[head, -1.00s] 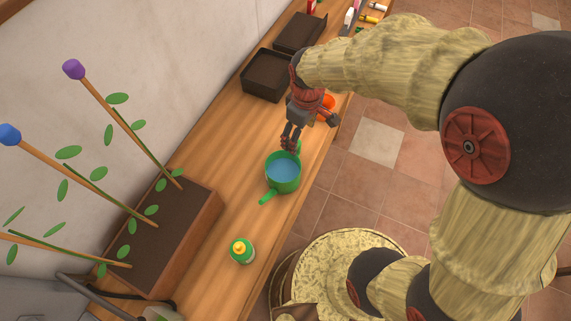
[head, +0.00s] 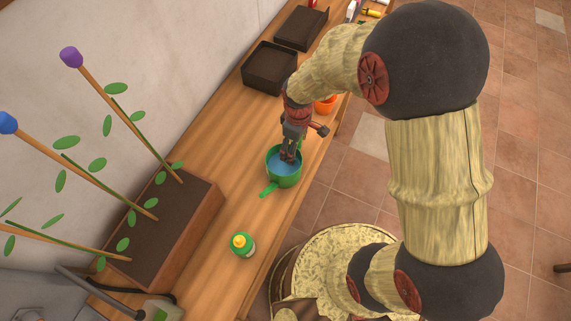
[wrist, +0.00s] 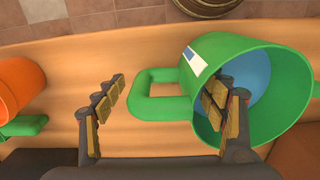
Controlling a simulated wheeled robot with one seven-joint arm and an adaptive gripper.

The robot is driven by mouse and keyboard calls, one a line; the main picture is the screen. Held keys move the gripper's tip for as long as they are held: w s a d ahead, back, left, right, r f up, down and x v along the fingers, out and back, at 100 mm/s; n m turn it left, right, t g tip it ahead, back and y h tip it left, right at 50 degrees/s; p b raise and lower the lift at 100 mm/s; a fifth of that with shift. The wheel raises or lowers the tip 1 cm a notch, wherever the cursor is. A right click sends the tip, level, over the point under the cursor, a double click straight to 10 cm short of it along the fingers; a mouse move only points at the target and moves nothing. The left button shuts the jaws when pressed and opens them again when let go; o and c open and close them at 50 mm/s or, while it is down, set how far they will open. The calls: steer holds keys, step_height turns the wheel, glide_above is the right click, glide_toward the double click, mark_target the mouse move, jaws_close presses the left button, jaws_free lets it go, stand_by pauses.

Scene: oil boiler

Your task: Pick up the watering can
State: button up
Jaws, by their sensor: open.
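The green watering can (head: 286,182) with a blue inside stands upright on the wooden bench, its spout pointing to the lower left in the head view. In the wrist view its looped handle (wrist: 143,104) lies between my fingers. My gripper (head: 288,157) points down at the can and is open. In the wrist view one finger of my gripper (wrist: 166,90) is at the can's mouth, overlapping the blue inside. The other finger is left of the handle, with a gap. I cannot tell whether either finger touches the can.
An orange pot (head: 326,105) stands behind my gripper. Black trays (head: 270,70) lie farther back. A green bottle with a yellow top (head: 242,246) stands nearer. A planter with tall stems (head: 165,232) is at the left by the wall. The bench between bottle and can is clear.

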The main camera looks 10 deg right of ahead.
steer(key=shift+c, duration=1.3)
steer(key=c, duration=1.5)
steer(key=shift+c, duration=0.3)
